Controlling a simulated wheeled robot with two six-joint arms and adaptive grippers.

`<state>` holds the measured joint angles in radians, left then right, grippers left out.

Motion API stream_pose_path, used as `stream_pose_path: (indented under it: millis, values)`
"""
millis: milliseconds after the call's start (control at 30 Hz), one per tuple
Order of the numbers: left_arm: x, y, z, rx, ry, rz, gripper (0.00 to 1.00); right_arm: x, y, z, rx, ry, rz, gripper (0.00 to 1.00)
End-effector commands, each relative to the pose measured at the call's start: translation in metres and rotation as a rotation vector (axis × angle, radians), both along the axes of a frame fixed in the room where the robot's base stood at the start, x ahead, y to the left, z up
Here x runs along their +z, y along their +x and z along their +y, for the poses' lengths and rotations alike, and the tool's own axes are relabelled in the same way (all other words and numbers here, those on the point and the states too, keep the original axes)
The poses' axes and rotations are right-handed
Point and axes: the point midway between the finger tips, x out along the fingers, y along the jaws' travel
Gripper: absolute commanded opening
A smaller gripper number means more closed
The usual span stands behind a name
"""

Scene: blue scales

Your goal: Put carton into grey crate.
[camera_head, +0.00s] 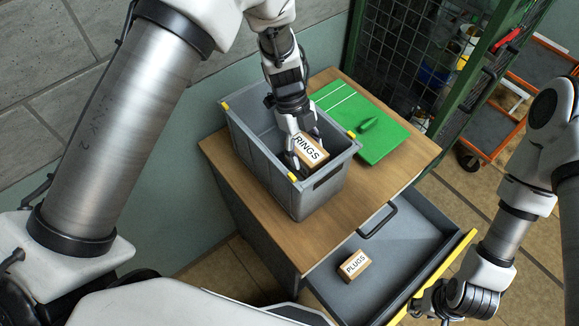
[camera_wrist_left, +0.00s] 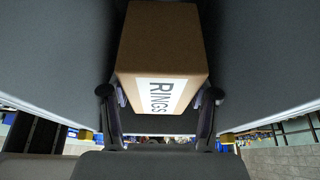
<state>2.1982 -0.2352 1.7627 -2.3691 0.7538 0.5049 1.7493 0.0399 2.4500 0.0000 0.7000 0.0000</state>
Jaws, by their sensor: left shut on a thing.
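The carton labelled RINGS (camera_head: 309,149) is brown with a white label. My left gripper (camera_head: 297,157) is shut on it, inside the upper part of the grey crate (camera_head: 262,147). In the left wrist view the carton (camera_wrist_left: 160,50) sits between the two fingers, with grey crate walls on both sides. I cannot tell whether it touches the crate floor. A second carton, labelled PLUGS (camera_head: 354,265), lies in the open drawer. My right gripper (camera_head: 432,303) is at the drawer's yellow front edge; its fingers are not clear enough to tell if they are shut.
The crate stands on a wooden-topped cabinet (camera_head: 408,178). A green board (camera_head: 360,118) with a small green object lies behind it. The drawer (camera_head: 398,252) is pulled out at the front. A green mesh cage (camera_head: 425,60) and an orange trolley (camera_head: 500,115) stand at the right.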

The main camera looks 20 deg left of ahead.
Motion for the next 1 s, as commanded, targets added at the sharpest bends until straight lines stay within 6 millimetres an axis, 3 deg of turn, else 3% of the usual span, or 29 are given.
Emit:
stream_pose_path:
  millis: [533, 900, 933, 1000]
  values:
    - [-0.095, 0.0, 0.0, 0.001, 0.0, 0.002, 0.04, 0.035, 0.0, 0.0, 0.0, 0.0, -0.001, 0.4]
    - [-0.107, 0.0, 0.0, 0.0, 0.0, 0.0, 0.04, 0.028, 0.0, 0.0, 0.0, 0.0, -0.001, 0.4]
    - [-0.107, 0.0, 0.0, 0.0, 0.0, 0.0, 0.63, 0.028, 0.0, 0.0, 0.0, 0.0, -0.001, 0.4]
    - [-0.105, 0.0, 0.0, 0.0, 0.0, 0.0, 0.85, 0.03, 0.0, 0.0, 0.0, 0.0, 0.0, 0.4]
